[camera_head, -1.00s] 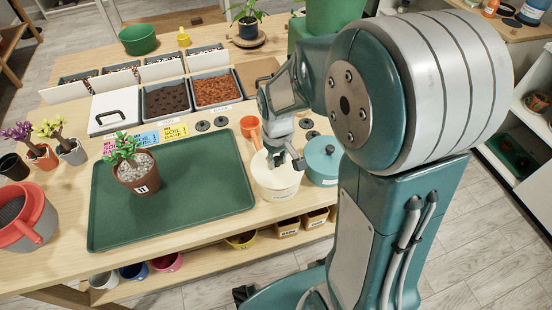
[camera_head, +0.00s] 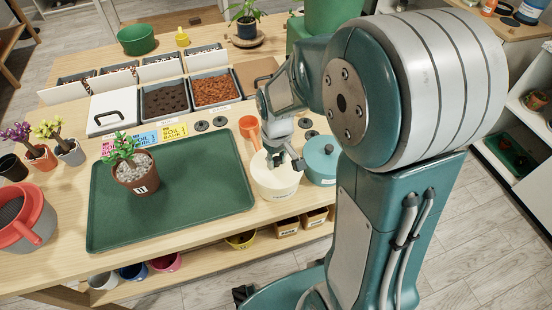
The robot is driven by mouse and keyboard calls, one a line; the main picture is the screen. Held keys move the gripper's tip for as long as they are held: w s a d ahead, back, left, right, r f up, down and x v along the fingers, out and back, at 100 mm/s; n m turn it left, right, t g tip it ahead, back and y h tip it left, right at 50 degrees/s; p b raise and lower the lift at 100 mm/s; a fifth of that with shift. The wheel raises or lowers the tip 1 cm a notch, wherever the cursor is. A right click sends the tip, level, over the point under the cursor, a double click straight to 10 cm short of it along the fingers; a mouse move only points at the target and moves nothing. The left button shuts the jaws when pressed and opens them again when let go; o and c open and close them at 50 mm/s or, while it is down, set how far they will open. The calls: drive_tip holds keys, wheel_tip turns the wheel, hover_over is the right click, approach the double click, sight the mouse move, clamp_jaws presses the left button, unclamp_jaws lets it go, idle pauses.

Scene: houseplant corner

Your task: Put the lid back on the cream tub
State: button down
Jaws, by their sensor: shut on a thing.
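The cream tub (camera_head: 275,190) stands on the wooden bench, beside the right edge of the green tray. A cream lid (camera_head: 263,168) appears at the tub's top, under my gripper. My gripper (camera_head: 284,164) points down over the tub and is shut on the lid, apparently by its knob, which the fingers hide. The lid looks level and close to the rim. I cannot tell whether it is fully seated.
An orange scoop (camera_head: 251,130) lies just behind the cream tub. The green tray (camera_head: 205,205) holds a potted plant (camera_head: 136,172). Soil bins (camera_head: 167,101) stand behind.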

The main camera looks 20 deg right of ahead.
idle(0.4)
drive_tip(key=shift+c, duration=2)
unclamp_jaws()
drive_tip(key=o, duration=0.4)
drive_tip(key=shift+r, duration=3.5)
drive_tip(key=shift+c, duration=0.3)
